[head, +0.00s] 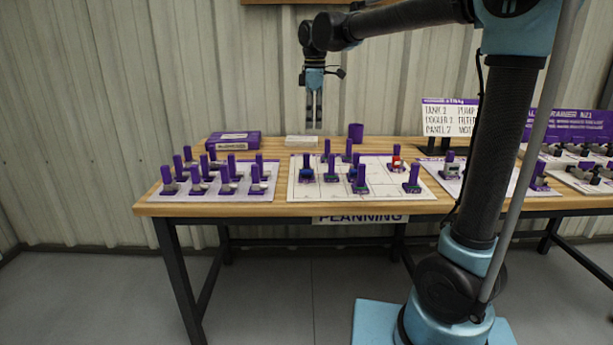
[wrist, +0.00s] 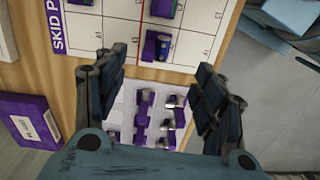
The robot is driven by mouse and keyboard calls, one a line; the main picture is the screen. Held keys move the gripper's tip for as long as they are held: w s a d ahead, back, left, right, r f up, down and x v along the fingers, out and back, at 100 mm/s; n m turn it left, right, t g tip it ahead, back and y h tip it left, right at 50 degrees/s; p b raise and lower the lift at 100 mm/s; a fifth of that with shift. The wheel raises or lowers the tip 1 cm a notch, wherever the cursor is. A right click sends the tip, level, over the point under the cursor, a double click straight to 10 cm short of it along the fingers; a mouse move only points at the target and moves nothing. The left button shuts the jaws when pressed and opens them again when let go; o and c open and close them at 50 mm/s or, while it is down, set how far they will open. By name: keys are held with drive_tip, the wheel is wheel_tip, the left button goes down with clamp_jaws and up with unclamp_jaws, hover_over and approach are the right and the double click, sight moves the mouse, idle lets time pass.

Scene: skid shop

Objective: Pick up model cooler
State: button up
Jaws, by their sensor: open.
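Several small models with upright purple handles stand on the table; I cannot tell which one is the model cooler. In the head view, one group with grey parts stands on the left white sheet (head: 215,196). My gripper (head: 314,122) hangs open and empty, pointing down above the table's back. In the wrist view, my gripper (wrist: 161,78) has its fingers spread, with the left sheet's models (wrist: 142,132) seen between and below them.
A purple box (head: 233,141), a white block (head: 301,141) and a purple cup (head: 356,132) stand along the back. A sign (head: 450,117) lists tank, cooler and panel. More models (head: 450,168) stand on the right. A corrugated wall (head: 200,70) is close behind.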

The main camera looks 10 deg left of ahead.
drive_tip(key=a, duration=0.2)
approach(307, 166)
drive_tip(key=shift+n, duration=0.4)
wheel_tip(307, 166, down, 5)
drive_tip(key=shift+s+d+f, duration=0.1)
drive_tip(key=shift+f, duration=2.5)
drive_tip(key=shift+c, duration=0.4)
drive_tip(key=c, duration=1.1)
